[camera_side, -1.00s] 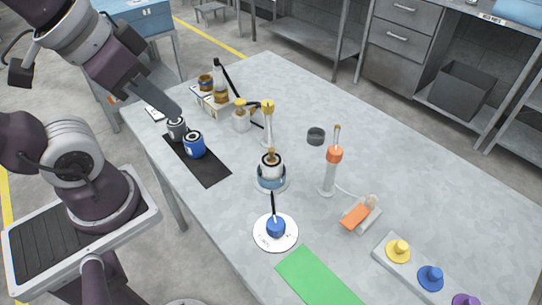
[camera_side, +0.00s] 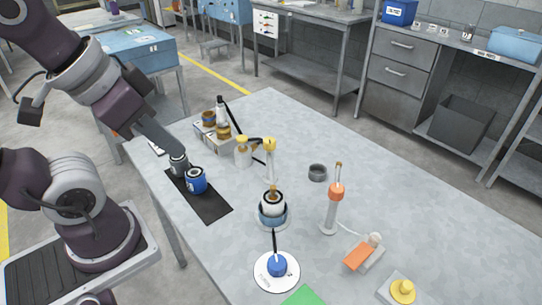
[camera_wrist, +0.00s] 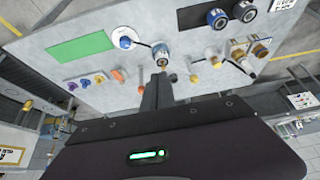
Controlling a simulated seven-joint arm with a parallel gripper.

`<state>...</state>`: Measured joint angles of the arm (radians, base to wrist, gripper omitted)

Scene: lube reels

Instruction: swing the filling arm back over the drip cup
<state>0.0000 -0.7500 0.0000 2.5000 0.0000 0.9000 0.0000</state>
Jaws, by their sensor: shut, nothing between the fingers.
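A slim post with a yellow top (camera_side: 270,146) stands mid-table, and a short dark arm seems to reach left from it to a pale cup with a yellow top (camera_side: 243,154). I take this to be the filling arm. A low dark grey round cup (camera_side: 317,172), perhaps the drip cup, stands apart to its right. In the wrist view my gripper (camera_wrist: 157,78) points toward the table.
A grey can (camera_side: 179,164) and a blue can (camera_side: 196,180) stand on a black mat (camera_side: 209,203). A blue knob on a white disc (camera_side: 263,271) is in front. Bottles (camera_side: 221,113) stand behind. The right-rear table is clear.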

